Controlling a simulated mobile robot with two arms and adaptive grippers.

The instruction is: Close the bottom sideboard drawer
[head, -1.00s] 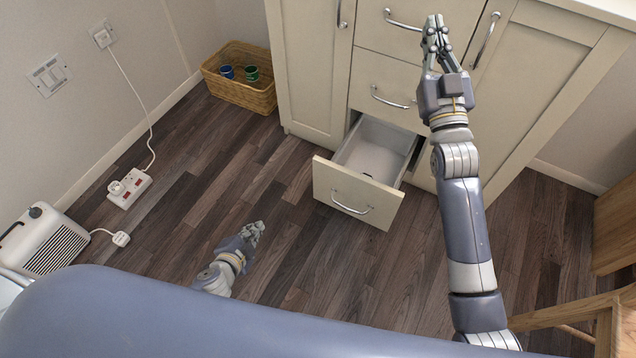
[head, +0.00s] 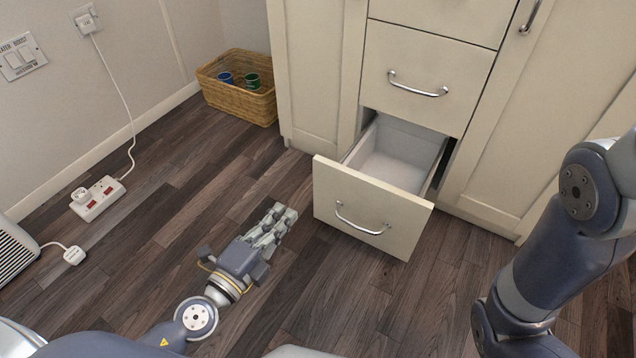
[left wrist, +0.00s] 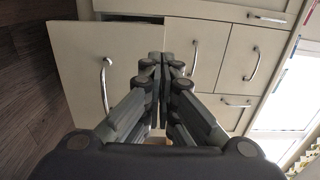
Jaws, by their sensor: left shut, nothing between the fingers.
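The bottom drawer (head: 372,206) of the cream sideboard stands pulled out, with a metal handle (head: 362,218) on its front. Its white inside (head: 395,168) looks empty. My left gripper (head: 286,215) is shut and empty, above the floor to the left of the drawer front and apart from it in the head view. In the left wrist view the shut fingers (left wrist: 159,62) point towards the sideboard, with the drawer front (left wrist: 85,62) and its handle (left wrist: 104,88) to their left. My right gripper is outside the head view; only part of my right arm shows at the right.
The drawer above (head: 425,75) is shut. A wicker basket (head: 235,100) with a blue and a green cup stands left of the sideboard. A power strip (head: 97,197) and a white heater (head: 15,252) are on the floor at the left. Floor in front of the drawer is clear.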

